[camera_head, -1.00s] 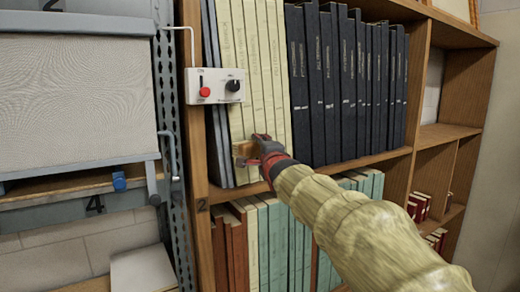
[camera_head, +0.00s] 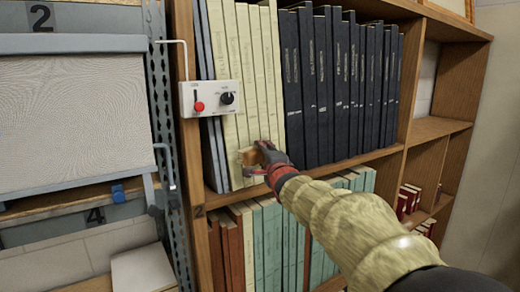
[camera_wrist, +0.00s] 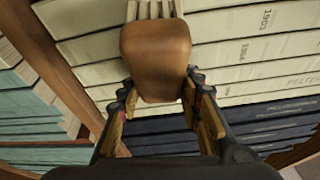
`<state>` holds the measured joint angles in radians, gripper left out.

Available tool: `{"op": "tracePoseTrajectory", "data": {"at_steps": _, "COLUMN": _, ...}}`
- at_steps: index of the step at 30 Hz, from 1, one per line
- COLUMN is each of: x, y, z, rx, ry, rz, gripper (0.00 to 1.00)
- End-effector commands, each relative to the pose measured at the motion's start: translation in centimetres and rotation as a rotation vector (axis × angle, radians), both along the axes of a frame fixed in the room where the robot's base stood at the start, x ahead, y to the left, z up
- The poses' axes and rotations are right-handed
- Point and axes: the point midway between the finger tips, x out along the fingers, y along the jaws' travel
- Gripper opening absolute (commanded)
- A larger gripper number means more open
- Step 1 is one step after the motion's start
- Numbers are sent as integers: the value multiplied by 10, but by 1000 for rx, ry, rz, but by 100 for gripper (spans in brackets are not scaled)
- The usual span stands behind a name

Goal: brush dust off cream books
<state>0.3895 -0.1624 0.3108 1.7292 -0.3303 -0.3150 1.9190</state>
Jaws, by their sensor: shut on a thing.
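Tall cream books (camera_head: 247,90) stand upright on the wooden shelf, left of a row of dark navy books. In the wrist view the cream books (camera_wrist: 235,58) show printed spines, some with dates. My gripper (camera_head: 262,160) is at the lower part of the cream spines, shut on a brown wooden brush handle (camera_wrist: 155,60). In the head view the brush (camera_head: 248,160) is partly hidden by my gripper. Pale bristles (camera_wrist: 153,10) show beyond the handle, at the spines; I cannot tell whether they touch. Dust is too fine to make out.
A white control box (camera_head: 210,98) with a red button and black knob juts out in front of the left books. Navy books (camera_head: 335,85) stand to the right. A metal upright (camera_head: 168,150) and covered rack stand at left.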

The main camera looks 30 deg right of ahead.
Motion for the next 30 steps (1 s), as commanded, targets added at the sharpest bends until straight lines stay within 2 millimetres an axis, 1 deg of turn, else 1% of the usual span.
{"op": "tracePoseTrajectory", "data": {"at_steps": 5, "x": 0, "y": -4, "z": 1, "rx": -1, "ry": 1, "rz": 0, "gripper": 0}}
{"op": "tracePoseTrajectory", "data": {"at_steps": 12, "x": -1, "y": -20, "z": 3, "rx": -1, "ry": 1, "rz": -1, "gripper": 0}}
{"op": "tracePoseTrajectory", "data": {"at_steps": 15, "x": 0, "y": -28, "z": 0, "rx": -2, "ry": 0, "rz": -2, "gripper": 0}}
{"op": "tracePoseTrajectory", "data": {"at_steps": 24, "x": 0, "y": -38, "z": 0, "rx": -1, "ry": -1, "rz": 0, "gripper": 0}}
{"op": "tracePoseTrajectory", "data": {"at_steps": 30, "x": 1, "y": -54, "z": 0, "rx": -1, "ry": 0, "rz": -1, "gripper": 0}}
